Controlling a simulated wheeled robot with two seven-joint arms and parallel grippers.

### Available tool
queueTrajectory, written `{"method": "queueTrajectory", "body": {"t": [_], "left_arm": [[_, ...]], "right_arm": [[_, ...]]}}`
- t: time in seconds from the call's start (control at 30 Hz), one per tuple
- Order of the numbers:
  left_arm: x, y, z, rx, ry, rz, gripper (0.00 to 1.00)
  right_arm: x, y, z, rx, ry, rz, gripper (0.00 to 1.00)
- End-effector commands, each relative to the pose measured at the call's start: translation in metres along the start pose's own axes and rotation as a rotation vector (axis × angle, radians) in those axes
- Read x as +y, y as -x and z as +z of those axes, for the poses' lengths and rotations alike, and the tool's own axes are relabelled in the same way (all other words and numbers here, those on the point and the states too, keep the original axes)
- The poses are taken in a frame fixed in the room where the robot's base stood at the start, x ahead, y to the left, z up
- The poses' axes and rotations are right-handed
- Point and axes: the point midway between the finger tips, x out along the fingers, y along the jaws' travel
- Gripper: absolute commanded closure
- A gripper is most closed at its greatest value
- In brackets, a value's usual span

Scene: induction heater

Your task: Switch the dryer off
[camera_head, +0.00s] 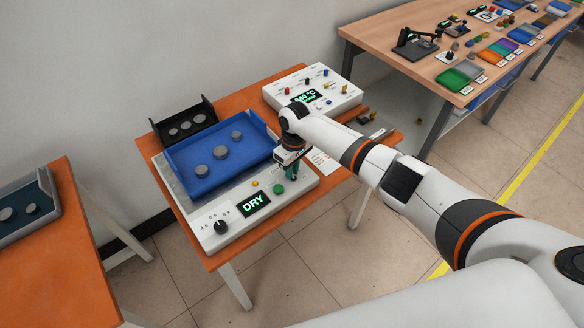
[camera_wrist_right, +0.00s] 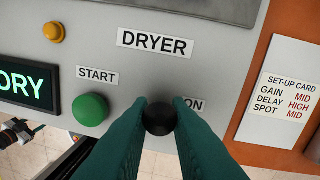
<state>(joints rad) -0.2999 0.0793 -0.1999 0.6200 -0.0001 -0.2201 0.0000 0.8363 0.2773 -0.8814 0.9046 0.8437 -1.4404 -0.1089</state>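The dryer (camera_head: 290,203) is a white-grey panel on the orange table. Its display (camera_head: 253,204) reads DRY in green and also shows in the wrist view (camera_wrist_right: 28,84). The green START button (camera_wrist_right: 90,109) and a small amber button or lamp (camera_wrist_right: 54,32) sit left of a round black switch knob (camera_wrist_right: 159,119). A label ending in "ON" (camera_wrist_right: 197,104) is partly hidden beside the knob. My right gripper (camera_head: 291,174) is at the panel's right part. Its dark green fingers lie on both sides of the black knob and appear to touch it. My left gripper is not in view.
A blue tray (camera_head: 176,158) with several grey discs sits on the dryer. A black rotary knob (camera_head: 221,227) is at its left front. Behind stand a black rack (camera_head: 157,137) and a white control box (camera_head: 347,97). A set-up card (camera_wrist_right: 287,85) lies to the right.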

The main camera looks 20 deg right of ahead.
Motion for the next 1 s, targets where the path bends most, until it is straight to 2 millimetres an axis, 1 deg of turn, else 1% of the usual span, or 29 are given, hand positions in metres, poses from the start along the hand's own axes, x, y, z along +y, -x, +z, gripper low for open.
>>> {"method": "queueTrajectory", "body": {"t": [0.17,0.27,0.5,0.63,0.8,1.0], "left_arm": [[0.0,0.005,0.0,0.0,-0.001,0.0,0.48],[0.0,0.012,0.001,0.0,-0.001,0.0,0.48],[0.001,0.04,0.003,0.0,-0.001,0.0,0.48],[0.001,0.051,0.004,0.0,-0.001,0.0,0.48],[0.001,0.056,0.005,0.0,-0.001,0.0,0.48],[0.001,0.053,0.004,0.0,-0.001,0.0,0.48]], "right_arm": [[0.0,0.002,-0.001,-0.016,0.001,-0.003,1.0],[0.001,0.003,-0.003,-0.045,0.004,-0.007,1.0],[0.002,0.006,-0.01,-0.188,0.014,-0.033,1.0],[0.003,0.005,-0.014,-0.296,0.022,-0.053,1.0],[0.004,0.002,-0.019,-0.439,0.032,-0.081,1.0],[0.004,-0.002,-0.024,-0.587,0.043,-0.108,1.0]]}}
